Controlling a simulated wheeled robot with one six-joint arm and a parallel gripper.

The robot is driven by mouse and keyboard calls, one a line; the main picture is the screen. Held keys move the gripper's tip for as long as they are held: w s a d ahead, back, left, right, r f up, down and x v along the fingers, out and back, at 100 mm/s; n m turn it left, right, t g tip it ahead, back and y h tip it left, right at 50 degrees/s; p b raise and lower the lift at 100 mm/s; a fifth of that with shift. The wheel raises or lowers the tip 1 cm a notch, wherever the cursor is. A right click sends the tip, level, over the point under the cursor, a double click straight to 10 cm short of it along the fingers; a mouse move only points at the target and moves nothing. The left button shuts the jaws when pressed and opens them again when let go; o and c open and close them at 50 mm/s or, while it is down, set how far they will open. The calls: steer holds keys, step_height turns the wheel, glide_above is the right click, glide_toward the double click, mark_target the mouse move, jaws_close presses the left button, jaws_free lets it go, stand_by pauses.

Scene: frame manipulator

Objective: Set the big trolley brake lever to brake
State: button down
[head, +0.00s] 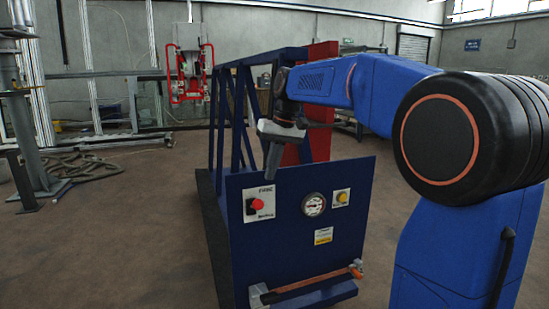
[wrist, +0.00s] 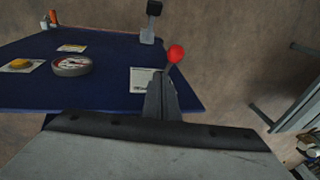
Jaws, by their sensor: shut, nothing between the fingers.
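The trolley (head: 285,235) has a blue front panel. The brake lever has a red ball knob (head: 257,204) and sits on a white label plate (head: 265,193) at the panel's upper left. The plate's lettering is too small to read surely. My gripper (head: 270,177) points down by the panel's top edge, above and slightly right of the knob. In the wrist view my gripper (wrist: 160,78) is shut and empty, its tips close to the red knob (wrist: 176,53). I cannot tell whether they touch. The fingers hide part of the lever and plate, so its setting is unclear.
A round gauge (head: 314,204) and a yellow button (head: 342,195) sit right of the lever. A hammer (head: 305,284) lies across the panel's foot. Blue frame bars (head: 232,105) rise behind the panel. The brown floor left of the trolley is largely clear.

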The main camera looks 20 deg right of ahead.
mark_target(255, 206)
steer(key=shift+s+a+f, duration=0.2)
steer(key=shift+a+f, duration=0.25)
steer(key=shift+f, duration=0.35)
steer(key=shift+s+a+f, duration=0.2)
steer(key=shift+a+f, duration=0.25)
steer(key=shift+f, duration=0.3)
steer(key=shift+s+a+f, duration=0.2)
steer(key=shift+a+f, duration=0.25)
steer(key=shift+f, duration=0.35)
steer(key=shift+s, duration=0.15)
steer(key=s+f+t, duration=0.5)
steer(key=f, duration=0.5)
steer(key=shift+f+n+t, duration=0.3)
steer(key=shift+t, duration=0.1)
steer(key=shift+r, duration=0.85)
